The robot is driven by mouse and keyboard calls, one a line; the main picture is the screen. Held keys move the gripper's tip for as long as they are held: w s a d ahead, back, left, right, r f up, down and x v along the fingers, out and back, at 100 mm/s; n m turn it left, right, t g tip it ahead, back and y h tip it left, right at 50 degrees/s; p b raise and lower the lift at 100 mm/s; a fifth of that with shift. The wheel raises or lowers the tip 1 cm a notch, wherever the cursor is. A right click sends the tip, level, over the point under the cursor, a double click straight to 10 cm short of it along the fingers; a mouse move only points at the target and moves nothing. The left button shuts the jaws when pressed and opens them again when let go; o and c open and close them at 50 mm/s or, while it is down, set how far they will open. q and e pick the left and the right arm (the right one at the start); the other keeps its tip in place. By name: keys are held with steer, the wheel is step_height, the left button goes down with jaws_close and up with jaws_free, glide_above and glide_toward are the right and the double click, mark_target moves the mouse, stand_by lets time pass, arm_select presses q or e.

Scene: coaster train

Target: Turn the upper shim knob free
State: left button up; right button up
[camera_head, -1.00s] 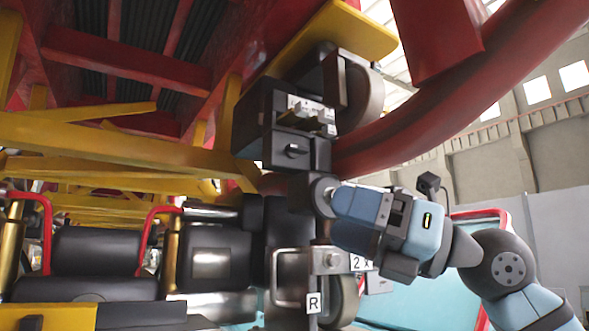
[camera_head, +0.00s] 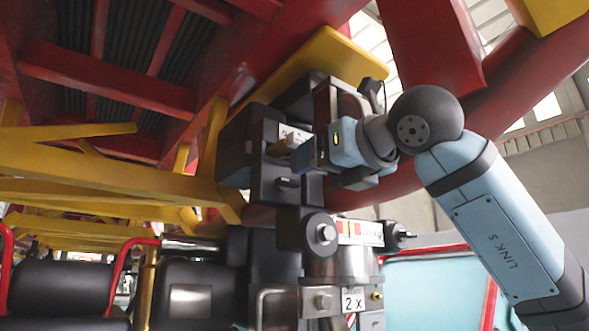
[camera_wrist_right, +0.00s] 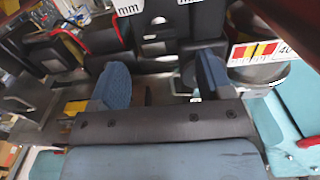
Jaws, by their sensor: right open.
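The black wheel carrier (camera_head: 262,185) stands in the middle of the head view. Its upper block has a recess with a white label (camera_head: 293,132). A small black knob (camera_head: 287,183) sits on the block face just below; I cannot tell for sure that it is the upper shim knob. My right gripper (camera_head: 298,156) is at the recess, just above this knob, its tips partly against dark parts. In the right wrist view its two blue fingers (camera_wrist_right: 162,80) stand wide apart with nothing visibly gripped between them. My left gripper is in neither view.
A round bolted hub (camera_head: 325,233) and a "2 x" plate (camera_head: 353,300) are below the gripper. A red curved rail (camera_head: 395,180) passes behind my right arm. A yellow beam (camera_head: 90,160) lies left. Black seats (camera_head: 65,275) are lower left.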

mark_target(292, 179)
steer(key=p+x, duration=0.2)
steer(key=x, duration=0.5)
steer(key=shift+w+a, duration=0.1)
steer(key=c, duration=0.9)
